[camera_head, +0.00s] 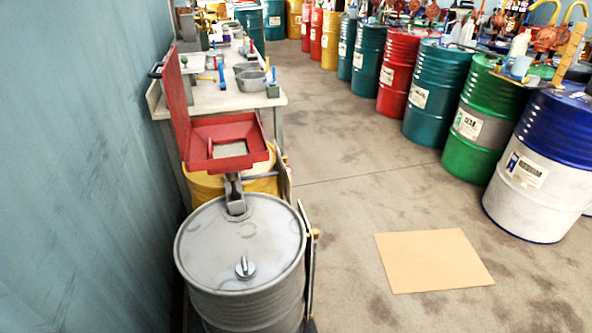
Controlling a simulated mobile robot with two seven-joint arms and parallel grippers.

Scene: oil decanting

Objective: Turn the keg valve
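A grey metal keg (242,235) stands upright in front of me, left of centre, with its lid facing up. A small silver knob-like fitting (245,268) sits on the near part of the lid. A grey metal fitting (235,197) stands at the lid's far edge and reaches toward a red tray. I cannot tell which of the two fittings is the keg valve. Neither my left nor my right gripper is in view.
The red tray (260,151) with a raised flap sits over a yellow drum (203,186) just behind the keg. A cluttered workbench (212,99) runs along the left wall. Cardboard (434,260) lies on the floor at right; the central aisle is otherwise clear. Several drums line the right.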

